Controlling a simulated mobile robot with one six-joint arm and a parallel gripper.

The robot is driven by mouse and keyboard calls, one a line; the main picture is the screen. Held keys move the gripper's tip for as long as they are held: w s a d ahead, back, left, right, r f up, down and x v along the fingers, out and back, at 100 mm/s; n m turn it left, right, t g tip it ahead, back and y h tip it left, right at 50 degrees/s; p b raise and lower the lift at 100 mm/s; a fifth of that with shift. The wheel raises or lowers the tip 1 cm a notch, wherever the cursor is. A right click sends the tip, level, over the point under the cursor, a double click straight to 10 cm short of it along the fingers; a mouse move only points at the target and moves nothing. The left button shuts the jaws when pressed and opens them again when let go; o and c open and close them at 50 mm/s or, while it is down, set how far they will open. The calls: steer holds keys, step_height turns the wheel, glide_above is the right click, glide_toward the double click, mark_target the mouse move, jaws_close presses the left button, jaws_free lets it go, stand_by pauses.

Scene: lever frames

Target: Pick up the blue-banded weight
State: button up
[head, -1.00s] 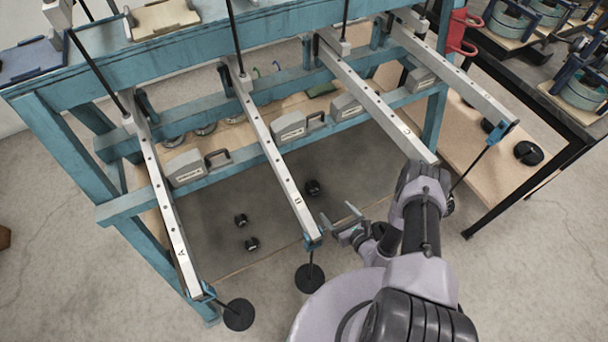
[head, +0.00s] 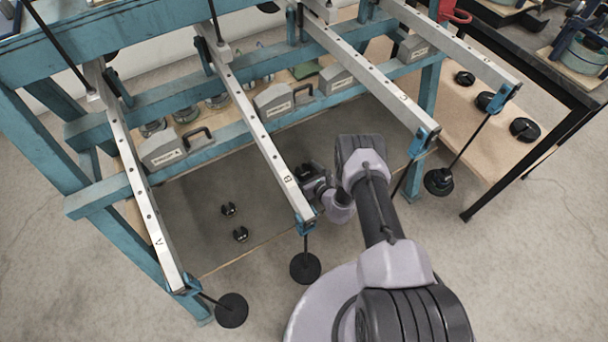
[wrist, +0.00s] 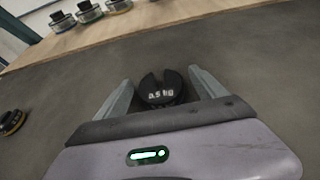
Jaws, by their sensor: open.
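A black slotted weight (wrist: 160,90), marked what looks like 0.5 kg, sits between the two fingers of my gripper (wrist: 160,78) in the wrist view. The fingers stand apart, one on each side of it; I cannot tell if they touch it. No blue band shows on it. In the head view my gripper (head: 316,188) is low over the grey lower shelf, partly hidden by beam B and my arm. Two more small black weights (head: 228,209) (head: 240,234) lie to its left. One weight (wrist: 11,122) at the wrist view's left edge has a yellowish band.
Beam B (head: 268,150) passes close above my gripper, with a hanging black disc (head: 305,267) at its end. Larger weights (wrist: 90,12) stand on the wooden board behind. Grey boxes (head: 272,101) line the blue frame. The shelf around the small weights is clear.

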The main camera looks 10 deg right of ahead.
mark_target(305, 166)
steer(key=shift+r, duration=0.1)
steer(key=c, duration=1.7)
steer(key=shift+c, duration=0.2)
steer(key=shift+r, duration=0.1)
steer(key=shift+r+p, duration=0.35)
steer(key=r+p, duration=0.2)
steer(key=r, duration=0.1)
steer(key=shift+s+d, duration=0.1)
steer(key=shift+s, duration=0.1)
steer(key=s+p, duration=0.2)
steer(key=s, duration=0.3)
steer(key=s+d+p, duration=0.1)
steer(key=s, duration=0.4)
steer(key=s+d+r+p, duration=0.1)
steer(key=s+p, duration=0.1)
steer(key=s, duration=0.3)
steer(key=shift+r+p, duration=0.1)
steer(key=shift+p, duration=0.25)
steer(key=shift+s+r, duration=0.2)
steer(key=shift+r+p, duration=1.1)
steer(key=shift+r, duration=0.15)
